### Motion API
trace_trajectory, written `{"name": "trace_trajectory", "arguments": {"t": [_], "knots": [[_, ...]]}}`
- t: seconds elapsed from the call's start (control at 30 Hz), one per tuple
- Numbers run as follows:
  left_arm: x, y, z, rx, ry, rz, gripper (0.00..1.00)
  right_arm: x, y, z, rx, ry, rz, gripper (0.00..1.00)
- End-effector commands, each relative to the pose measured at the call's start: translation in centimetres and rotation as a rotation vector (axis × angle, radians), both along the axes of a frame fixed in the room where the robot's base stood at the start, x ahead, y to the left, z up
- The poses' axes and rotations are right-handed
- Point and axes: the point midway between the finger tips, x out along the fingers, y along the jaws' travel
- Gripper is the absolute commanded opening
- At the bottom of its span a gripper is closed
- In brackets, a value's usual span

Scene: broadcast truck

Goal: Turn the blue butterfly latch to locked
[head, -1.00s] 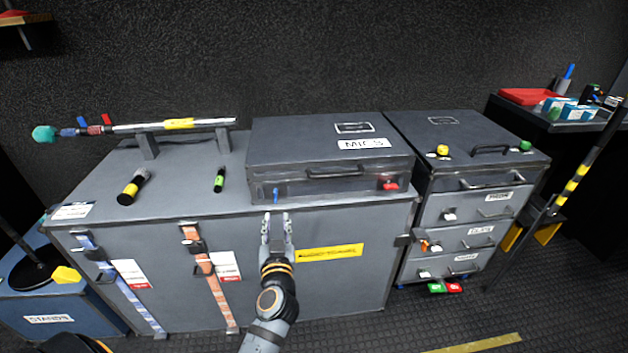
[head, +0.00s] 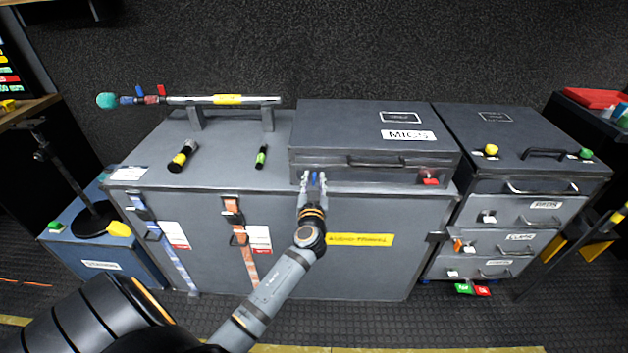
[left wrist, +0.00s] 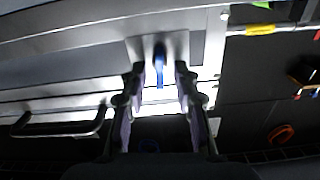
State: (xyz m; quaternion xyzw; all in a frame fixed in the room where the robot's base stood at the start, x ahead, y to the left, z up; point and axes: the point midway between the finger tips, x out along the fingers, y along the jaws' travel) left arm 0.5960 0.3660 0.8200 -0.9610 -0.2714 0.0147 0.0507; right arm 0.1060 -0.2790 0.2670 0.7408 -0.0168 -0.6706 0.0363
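The blue butterfly latch (head: 314,176) is on the front left of the grey MICS case (head: 340,160). In the left wrist view the blue latch (left wrist: 160,68) stands upright on a pale plate (left wrist: 177,45). My left gripper (head: 313,184) is at the latch, with its fingers on either side of it. In the left wrist view the left gripper (left wrist: 160,90) is open, with gaps between the latch and both fingers. A red latch (head: 430,178) is on the front right of the same case. My right gripper does not show.
The MICS case lies on a large grey trunk (head: 390,270) with orange and blue straps. A handle (head: 377,162) crosses the case front between the latches. Two small cylinders and a microphone boom (head: 190,100) lie left. A drawer unit (head: 500,215) stands right.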

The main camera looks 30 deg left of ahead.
Motion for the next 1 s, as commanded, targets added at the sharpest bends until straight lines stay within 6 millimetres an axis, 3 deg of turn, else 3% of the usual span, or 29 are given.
{"name": "trace_trajectory", "arguments": {"t": [0.1, 0.33, 0.67, 1.0], "knots": [[-0.01, -0.02, -0.01, 0.000, 0.000, 0.000, 0.30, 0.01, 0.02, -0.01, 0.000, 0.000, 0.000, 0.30], [-0.02, -0.04, 0.00, 0.000, 0.000, 0.000, 0.00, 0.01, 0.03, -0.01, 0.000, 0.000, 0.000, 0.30], [-0.02, -0.06, -0.03, 0.015, 0.010, -0.001, 0.00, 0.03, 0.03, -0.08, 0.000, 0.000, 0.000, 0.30], [0.06, -0.19, -0.13, 0.177, 0.108, -0.001, 0.00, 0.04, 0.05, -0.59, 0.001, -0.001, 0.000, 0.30]]}}
